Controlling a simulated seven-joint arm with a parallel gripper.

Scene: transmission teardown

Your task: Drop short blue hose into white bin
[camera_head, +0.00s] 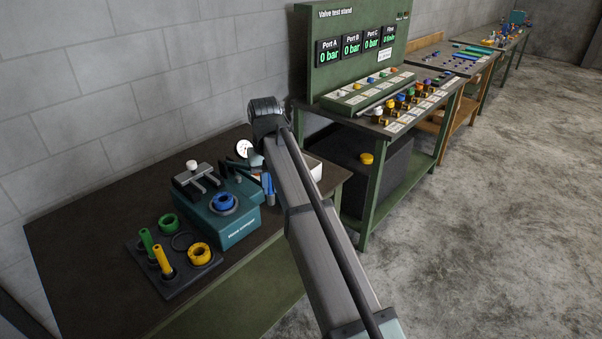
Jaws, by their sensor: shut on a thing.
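The short blue hose (268,184) shows as a small blue upright piece beside the teal machine, just left of my arm. My gripper (262,172) is shut on it, seen small and partly hidden by the arm. The white bin (314,168) stands on the dark bench right behind my arm. Only its right part shows, to the right of the hose; the arm hides the rest. The hose looks apart from the bin, but its height above the bench is hard to tell.
The teal machine (235,228) with a blue ring (223,201) and a gauge (244,147) stands left of my gripper. A dark rack (180,287) holds green and yellow hoses and rings. A green valve test stand (350,50) is behind, right.

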